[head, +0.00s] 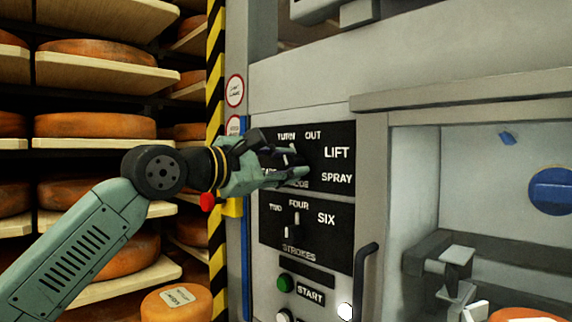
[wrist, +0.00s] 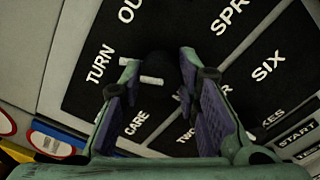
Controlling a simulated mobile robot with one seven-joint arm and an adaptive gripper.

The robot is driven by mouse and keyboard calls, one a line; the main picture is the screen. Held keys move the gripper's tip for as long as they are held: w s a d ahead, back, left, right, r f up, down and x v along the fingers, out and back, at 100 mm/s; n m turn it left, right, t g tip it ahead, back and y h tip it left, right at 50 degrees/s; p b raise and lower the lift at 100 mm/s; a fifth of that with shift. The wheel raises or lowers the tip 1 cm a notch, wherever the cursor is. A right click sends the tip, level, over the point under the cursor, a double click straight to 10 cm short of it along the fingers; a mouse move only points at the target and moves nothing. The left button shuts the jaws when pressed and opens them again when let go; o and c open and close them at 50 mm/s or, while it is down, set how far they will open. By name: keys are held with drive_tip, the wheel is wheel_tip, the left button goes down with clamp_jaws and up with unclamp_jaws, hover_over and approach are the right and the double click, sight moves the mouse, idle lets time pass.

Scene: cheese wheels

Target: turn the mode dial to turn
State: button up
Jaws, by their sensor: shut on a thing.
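The mode dial (wrist: 158,66) is a dark round knob on a black panel, in the upper middle of the wrist view. My gripper (wrist: 158,58) has one finger on each side of it and is shut on it. A white bar (wrist: 151,80) shows between the fingers, on the side towards TURN and CARE; its exact setting is hard to tell. The TURN label (wrist: 100,63) is left of the fingers. In the head view my gripper (head: 285,158) reaches to the panel from the left and hides most of the dial. The TURN label (head: 287,136) shows just above it.
The strokes dial (head: 291,225) is below, with TWO, FOUR and SIX labels. A green start button (head: 285,283) and a black handle (head: 366,260) are lower. A red knob (head: 207,201) shows below my wrist. Cheese shelves (head: 95,143) stand at left.

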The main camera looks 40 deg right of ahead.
idle(0.4)
drive_tip(key=o, duration=1.1)
drive_tip(key=shift+o, duration=0.2)
drive_tip(key=s+a, duration=0.1)
drive_tip(key=a, duration=1.1)
